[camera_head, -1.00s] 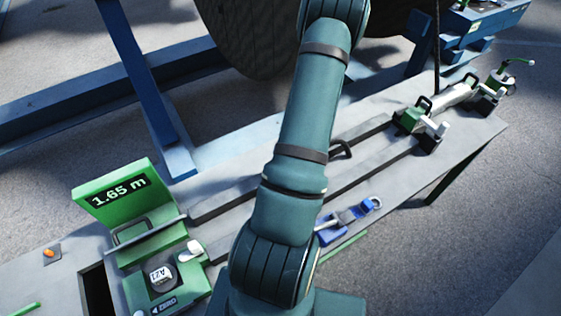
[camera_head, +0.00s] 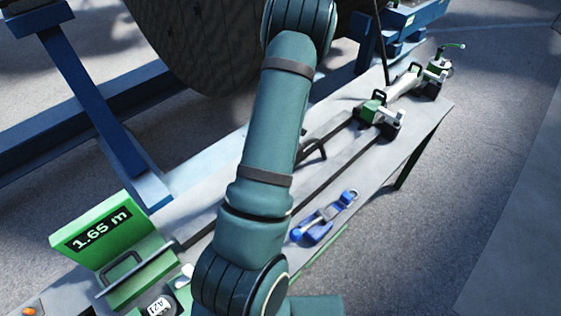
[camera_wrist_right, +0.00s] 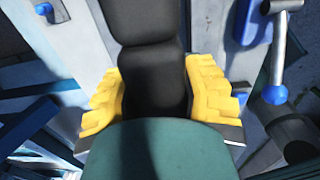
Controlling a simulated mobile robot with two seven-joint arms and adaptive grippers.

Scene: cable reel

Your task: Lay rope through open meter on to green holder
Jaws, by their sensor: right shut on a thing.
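The green meter (camera_head: 146,279) is at the lower left of the head view, with its lid (camera_head: 100,236) raised and reading 1.65 m. Two green-and-white clamp units, a nearer one (camera_head: 374,112) and a farther one (camera_head: 432,82), stand at the bench's far end; I cannot tell which is the green holder. The black rope (camera_head: 380,42) hangs beside the reel. In the right wrist view my right gripper (camera_wrist_right: 156,92) has its yellow fingers shut on a thick dark length, apparently the rope (camera_wrist_right: 148,62). This gripper is hidden in the head view. My left gripper is not in view.
The grey bench (camera_head: 345,160) runs diagonally, with dark rails along it. A blue tool (camera_head: 325,217) lies near its front edge. A large reel (camera_head: 195,50) and blue frame (camera_head: 88,95) stand behind. My arm covers the middle of the bench.

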